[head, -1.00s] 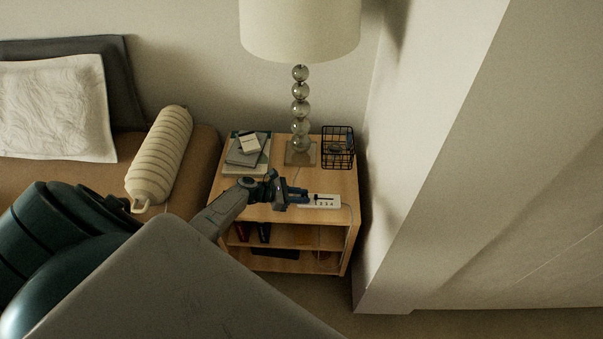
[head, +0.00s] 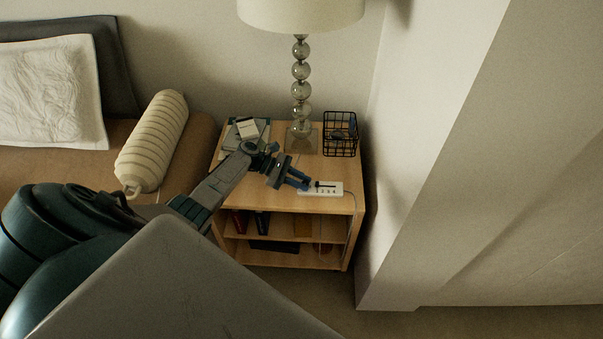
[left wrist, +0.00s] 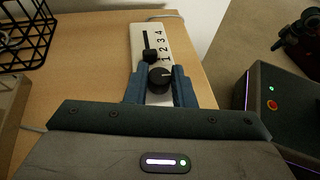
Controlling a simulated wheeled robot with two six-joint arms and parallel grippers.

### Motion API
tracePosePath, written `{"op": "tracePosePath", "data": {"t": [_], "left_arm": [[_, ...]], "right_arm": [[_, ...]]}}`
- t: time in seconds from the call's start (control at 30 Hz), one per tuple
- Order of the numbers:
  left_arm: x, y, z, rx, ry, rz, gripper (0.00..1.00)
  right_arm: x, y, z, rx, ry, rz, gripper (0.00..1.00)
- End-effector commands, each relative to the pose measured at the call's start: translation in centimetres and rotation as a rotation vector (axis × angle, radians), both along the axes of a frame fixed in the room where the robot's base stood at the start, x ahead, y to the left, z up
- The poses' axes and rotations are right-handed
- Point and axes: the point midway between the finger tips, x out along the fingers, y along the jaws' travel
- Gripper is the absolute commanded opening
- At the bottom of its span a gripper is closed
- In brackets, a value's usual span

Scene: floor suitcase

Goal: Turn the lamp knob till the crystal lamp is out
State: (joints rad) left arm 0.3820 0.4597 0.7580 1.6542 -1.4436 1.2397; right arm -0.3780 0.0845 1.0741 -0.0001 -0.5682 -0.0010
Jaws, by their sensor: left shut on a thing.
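The crystal lamp (head: 301,90) stands at the back of the nightstand (head: 342,202), with a stem of clear balls and a cream shade (head: 302,10). The shade shows no strong glow. A white control box (head: 330,188) marked 1 to 4 lies near the front edge. Its black round lamp knob (left wrist: 159,78) shows in the left wrist view, with a pale pointer mark. A black slider (left wrist: 150,46) sits beyond it. My left gripper (head: 303,184) is shut on the knob, one blue finger on each side. My right gripper is not in view.
A black wire basket (head: 340,134) stands right of the lamp. Books (head: 232,148) lie on the nightstand's left side. A bolster (head: 152,142) lies on the bed to the left. A wall rises close on the right.

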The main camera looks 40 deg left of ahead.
Motion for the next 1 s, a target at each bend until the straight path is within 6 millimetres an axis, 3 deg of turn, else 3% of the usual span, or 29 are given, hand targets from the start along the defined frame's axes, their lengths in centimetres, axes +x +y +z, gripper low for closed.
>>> {"op": "tracePosePath", "data": {"t": [0.47,0.5,0.83,1.0], "left_arm": [[0.1,0.5,0.3,0.008,-0.003,-0.002,0.0],[0.1,0.5,0.3,0.007,-0.003,-0.003,0.3],[0.0,0.4,0.2,0.004,-0.001,-0.004,0.31],[-0.7,2.2,0.8,0.007,-0.002,-0.004,0.31]], "right_arm": [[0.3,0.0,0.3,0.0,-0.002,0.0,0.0],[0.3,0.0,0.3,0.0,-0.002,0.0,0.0],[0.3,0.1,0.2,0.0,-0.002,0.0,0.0],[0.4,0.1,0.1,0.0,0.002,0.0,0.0]]}}
